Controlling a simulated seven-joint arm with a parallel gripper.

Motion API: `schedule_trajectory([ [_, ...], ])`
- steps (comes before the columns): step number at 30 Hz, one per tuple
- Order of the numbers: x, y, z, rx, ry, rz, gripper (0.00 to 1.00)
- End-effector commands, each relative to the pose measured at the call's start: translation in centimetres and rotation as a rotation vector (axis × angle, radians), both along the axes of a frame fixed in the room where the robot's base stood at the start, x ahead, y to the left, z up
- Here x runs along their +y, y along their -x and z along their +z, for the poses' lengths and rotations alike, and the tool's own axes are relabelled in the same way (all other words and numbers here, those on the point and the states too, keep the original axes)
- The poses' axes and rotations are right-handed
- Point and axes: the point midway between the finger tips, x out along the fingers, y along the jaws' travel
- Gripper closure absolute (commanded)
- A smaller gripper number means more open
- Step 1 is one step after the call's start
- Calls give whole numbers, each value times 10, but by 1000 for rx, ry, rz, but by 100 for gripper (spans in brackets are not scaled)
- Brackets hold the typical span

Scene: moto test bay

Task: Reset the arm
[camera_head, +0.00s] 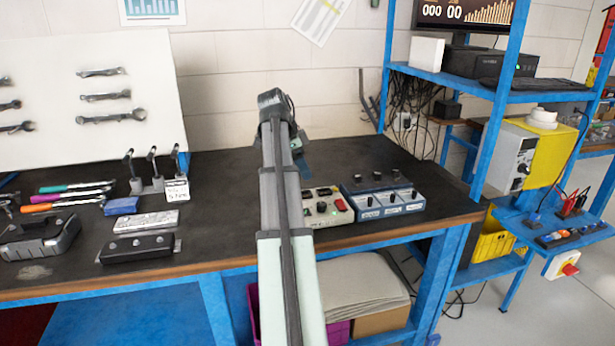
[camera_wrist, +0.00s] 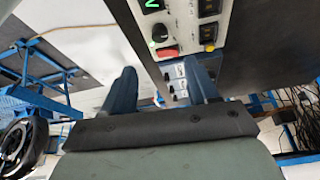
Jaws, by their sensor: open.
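My arm rises from the bottom middle of the head view and bends at a dark joint above the workbench. My gripper (camera_wrist: 162,88) shows in the wrist view with its two blue-grey fingers spread apart and nothing between them. In the head view the gripper is mostly hidden behind my arm; only a bluish part shows just right of it. A pale control box (camera_head: 325,208) with a red switch stands on the bench right of my arm. It also shows in the wrist view (camera_wrist: 184,22), beyond the fingertips, with a green lit display.
The dark workbench (camera_head: 235,190) holds a blue-grey control box (camera_head: 384,200) at right. A blue shelf frame (camera_head: 497,110) stands at right. The bench just left of my arm is clear.

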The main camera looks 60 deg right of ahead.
Motion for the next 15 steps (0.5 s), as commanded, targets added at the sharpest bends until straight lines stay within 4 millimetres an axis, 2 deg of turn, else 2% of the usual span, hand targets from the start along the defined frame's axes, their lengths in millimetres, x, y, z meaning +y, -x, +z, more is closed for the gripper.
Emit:
schedule_trajectory([
  [4,2,-2,6,-1,1,0,41],
  [15,2,-2,6,0,0,0,41],
])
